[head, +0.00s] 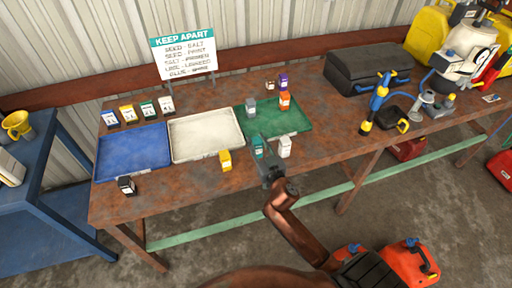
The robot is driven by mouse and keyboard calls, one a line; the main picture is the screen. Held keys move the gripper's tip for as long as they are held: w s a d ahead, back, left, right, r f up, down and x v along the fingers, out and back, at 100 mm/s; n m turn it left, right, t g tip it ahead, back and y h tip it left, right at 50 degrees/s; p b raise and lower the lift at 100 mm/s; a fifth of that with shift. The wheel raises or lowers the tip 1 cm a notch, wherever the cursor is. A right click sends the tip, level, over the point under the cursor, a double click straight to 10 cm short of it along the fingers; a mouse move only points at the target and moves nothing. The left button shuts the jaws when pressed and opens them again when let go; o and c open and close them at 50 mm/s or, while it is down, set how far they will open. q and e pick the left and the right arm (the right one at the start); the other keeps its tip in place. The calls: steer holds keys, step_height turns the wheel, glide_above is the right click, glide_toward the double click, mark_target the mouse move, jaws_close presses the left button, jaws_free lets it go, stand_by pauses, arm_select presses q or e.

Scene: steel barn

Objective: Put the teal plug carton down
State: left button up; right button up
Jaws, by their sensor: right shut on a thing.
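The teal plug carton (258,148) is in my right gripper (262,158), near the front edge of the rusty table (190,193). The gripper is shut on it and hides its lower part. I cannot tell whether the carton touches the table. It shows just in front of the green tray (301,120), at that tray's lower left. A white carton (285,147) stands close on its right, and a yellow carton (225,161) stands to its left. My left gripper is not in view.
A blue tray (131,158) and a white tray (205,136) lie to the left. Grey (250,107), orange (284,102) and purple (283,82) cartons stand at the green tray. A black carton (126,186) stands front left. A sign (183,55) stands behind; tools (380,100) lie right.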

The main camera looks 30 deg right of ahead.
mark_target(259, 152)
steer(key=shift+w+d+f, duration=0.2)
steer(key=shift+w+f, duration=0.05)
steer(key=shift+f, duration=0.15)
steer(key=f, duration=0.1)
steer(key=f+b, duration=0.1)
steer(key=f, duration=0.1)
steer(key=shift+w+d+f, duration=0.1)
steer(key=shift+w, duration=0.1)
steer(key=shift+f, duration=0.25)
steer(key=o, duration=1.2)
steer(key=shift+r, duration=0.1)
steer(key=shift+c, duration=0.2)
